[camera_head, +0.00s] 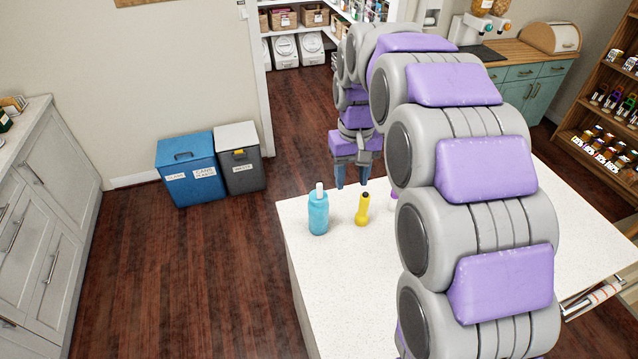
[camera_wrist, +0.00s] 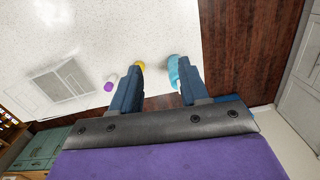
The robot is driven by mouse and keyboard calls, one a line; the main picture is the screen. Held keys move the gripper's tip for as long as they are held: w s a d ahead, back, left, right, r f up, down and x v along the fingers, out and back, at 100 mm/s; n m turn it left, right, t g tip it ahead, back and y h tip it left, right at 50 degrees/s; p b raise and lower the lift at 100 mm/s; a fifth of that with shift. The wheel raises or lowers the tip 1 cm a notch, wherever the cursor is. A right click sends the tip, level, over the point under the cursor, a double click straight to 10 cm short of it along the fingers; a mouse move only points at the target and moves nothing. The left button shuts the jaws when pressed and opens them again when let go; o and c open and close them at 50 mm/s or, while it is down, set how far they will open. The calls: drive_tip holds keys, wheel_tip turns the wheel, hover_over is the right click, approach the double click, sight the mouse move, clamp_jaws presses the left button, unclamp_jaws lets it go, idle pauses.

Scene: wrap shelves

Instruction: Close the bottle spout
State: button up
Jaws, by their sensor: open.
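A blue bottle (camera_head: 318,214) with a white top (camera_head: 319,190) stands upright near the left edge of the white counter (camera_head: 300,262). In the wrist view the blue bottle (camera_wrist: 173,70) shows beside the right finger, which partly covers it. I cannot tell how its spout is set. My gripper (camera_head: 353,183) points down above the counter's far edge, behind and to the right of the bottle. In the wrist view my gripper (camera_wrist: 158,84) is open, with nothing between its fingers.
A purple and white item (camera_head: 393,201) is partly hidden by my arm. A blue bin (camera_head: 190,178) and a grey bin (camera_head: 240,172) stand against the wall. The counter's front left is clear.

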drive_tip(key=n+p, duration=0.1)
drive_tip(key=p, duration=0.3)
hover_over(319, 189)
drive_tip(key=f, duration=0.2)
drive_tip(key=w, duration=0.1)
drive_tip(key=shift+t, duration=0.3)
wheel_tip(319, 189, down, 18)
drive_tip(key=shift+r+p, duration=0.2)
drive_tip(key=shift+p, duration=0.65)
clamp_jaws()
